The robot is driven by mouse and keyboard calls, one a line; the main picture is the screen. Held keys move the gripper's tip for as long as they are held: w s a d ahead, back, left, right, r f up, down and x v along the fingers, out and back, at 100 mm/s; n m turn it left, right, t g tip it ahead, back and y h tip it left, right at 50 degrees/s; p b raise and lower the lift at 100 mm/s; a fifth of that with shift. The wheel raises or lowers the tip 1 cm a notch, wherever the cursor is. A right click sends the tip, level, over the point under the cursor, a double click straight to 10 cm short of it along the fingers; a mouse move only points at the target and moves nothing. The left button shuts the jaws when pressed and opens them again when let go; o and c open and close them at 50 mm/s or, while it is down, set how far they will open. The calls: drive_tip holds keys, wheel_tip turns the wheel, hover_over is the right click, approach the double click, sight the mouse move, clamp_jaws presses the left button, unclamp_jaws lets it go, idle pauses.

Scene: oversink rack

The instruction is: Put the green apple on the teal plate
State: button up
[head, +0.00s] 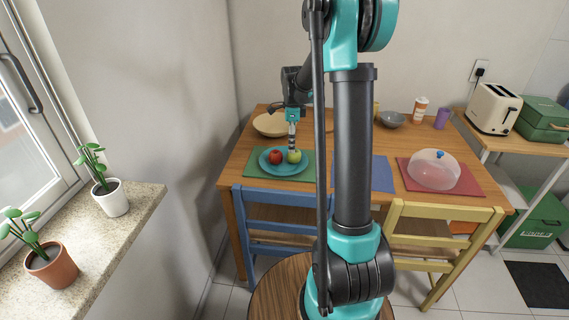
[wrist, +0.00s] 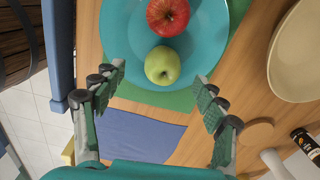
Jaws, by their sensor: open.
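The green apple (head: 294,156) rests on the teal plate (head: 282,171), beside a red apple (head: 275,157). In the wrist view the green apple (wrist: 162,65) lies on the plate (wrist: 120,40) near its rim, just below the red apple (wrist: 168,16). My gripper (wrist: 160,82) is open, with its fingers apart on either side below the green apple and nothing between them. In the head view my gripper (head: 293,144) is right above the green apple. From the frames I cannot tell whether a finger touches it.
A green placemat (head: 252,165) lies under the plate. A beige bowl (head: 268,124) stands behind it. A blue placemat (head: 382,176) lies to the right, and a clear dome (head: 434,171) stands on a red placemat (head: 471,186). Blue and yellow chairs stand at the table's front edge.

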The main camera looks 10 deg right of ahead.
wheel_tip(320, 180, up, 11)
drive_tip(key=s+f+n+t, duration=0.1)
drive_tip(key=s+f+n, duration=0.4)
drive_tip(key=s, duration=0.5)
drive_tip(key=s+f+n+t, duration=0.1)
drive_tip(key=s+f+n, duration=0.4)
drive_tip(key=s+n, duration=0.3)
drive_tip(key=s+f+n+t, duration=0.2)
drive_tip(key=s+f+n, duration=0.3)
drive_tip(key=s, duration=0.6)
drive_tip(key=n, duration=0.2)
drive_tip(key=shift+s+n, duration=0.3)
drive_tip(key=shift+d, duration=0.15)
